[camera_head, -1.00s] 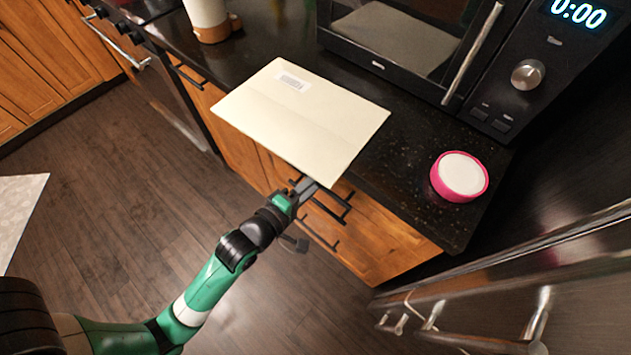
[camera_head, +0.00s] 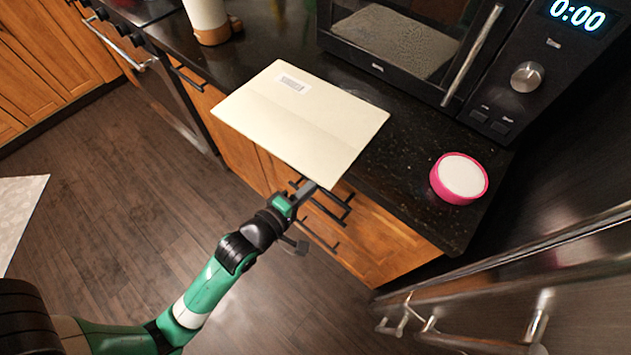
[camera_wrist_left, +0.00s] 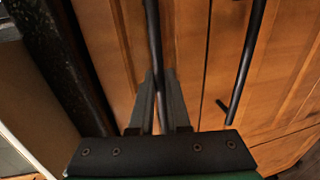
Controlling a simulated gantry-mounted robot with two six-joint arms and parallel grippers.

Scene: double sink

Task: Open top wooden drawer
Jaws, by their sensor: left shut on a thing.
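The top wooden drawer (camera_wrist_left: 187,50) is just under the black countertop, partly covered by the pale board in the head view. Its dark bar handle (camera_wrist_left: 153,35) runs between the fingers of my left gripper (camera_wrist_left: 158,85) in the wrist view. In the head view my left gripper (camera_head: 302,192) is at the board's front edge, shut on that handle. The drawer front looks shut or nearly so; I cannot tell of any gap. My right gripper is not in view.
A lower drawer handle (camera_wrist_left: 245,65) is beside the gripper. The pale board (camera_head: 300,120) overhangs the counter (camera_head: 400,180). A pink round container (camera_head: 459,178) and a microwave (camera_head: 430,60) stand on the counter. A steel-handled appliance (camera_head: 520,270) is at right.

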